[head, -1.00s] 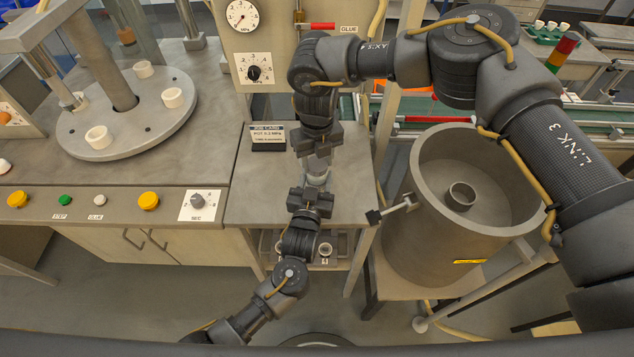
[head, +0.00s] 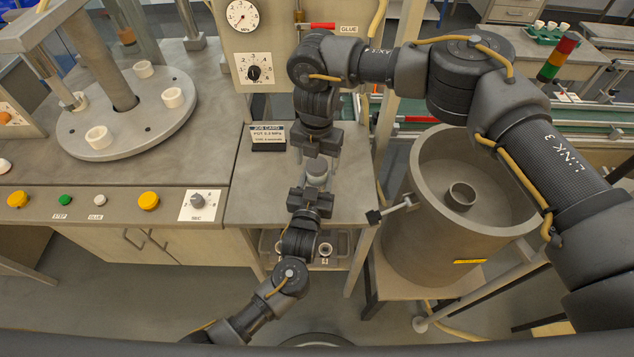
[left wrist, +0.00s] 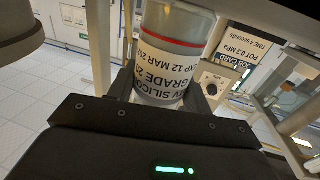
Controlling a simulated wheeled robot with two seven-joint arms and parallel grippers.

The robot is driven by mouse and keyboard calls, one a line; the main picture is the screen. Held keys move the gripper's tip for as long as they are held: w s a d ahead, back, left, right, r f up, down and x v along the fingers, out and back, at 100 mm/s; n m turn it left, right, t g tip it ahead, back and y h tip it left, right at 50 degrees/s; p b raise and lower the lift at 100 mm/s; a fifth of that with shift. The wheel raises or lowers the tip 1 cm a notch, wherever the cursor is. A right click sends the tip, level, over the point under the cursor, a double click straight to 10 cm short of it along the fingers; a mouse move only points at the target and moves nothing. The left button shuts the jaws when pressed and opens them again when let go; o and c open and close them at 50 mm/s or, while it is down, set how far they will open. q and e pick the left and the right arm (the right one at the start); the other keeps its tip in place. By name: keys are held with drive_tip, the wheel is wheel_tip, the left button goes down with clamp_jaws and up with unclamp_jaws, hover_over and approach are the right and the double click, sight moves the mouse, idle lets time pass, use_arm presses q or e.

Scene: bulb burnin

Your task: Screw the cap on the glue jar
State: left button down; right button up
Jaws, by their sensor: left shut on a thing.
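The glue jar (left wrist: 172,62) fills the middle of the left wrist view, with a white printed label, upside down there, and a red line around it. My left gripper (head: 316,190) is shut on the jar and holds it over the small table. In the head view the jar shows a grey round top, which looks like the cap (head: 317,166). Its seating is too small to judge. My right gripper (head: 319,150) is just behind the jar's top and appears open, with a slight gap to the cap. Its fingertips are partly hidden.
A job card (head: 268,138) stands on the small table (head: 250,195) left of the grippers. A large grey pot (head: 425,235) with a clamp bolt stands close on the right. The turntable machine (head: 125,115) is at the left. The table's front left is clear.

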drive_tip(key=shift+r, duration=0.1)
wheel_tip(320, 180, up, 12)
idle(0.6)
use_arm(q)
drive_tip(key=c, duration=0.6)
unclamp_jaws()
drive_tip(key=shift+o, duration=0.2)
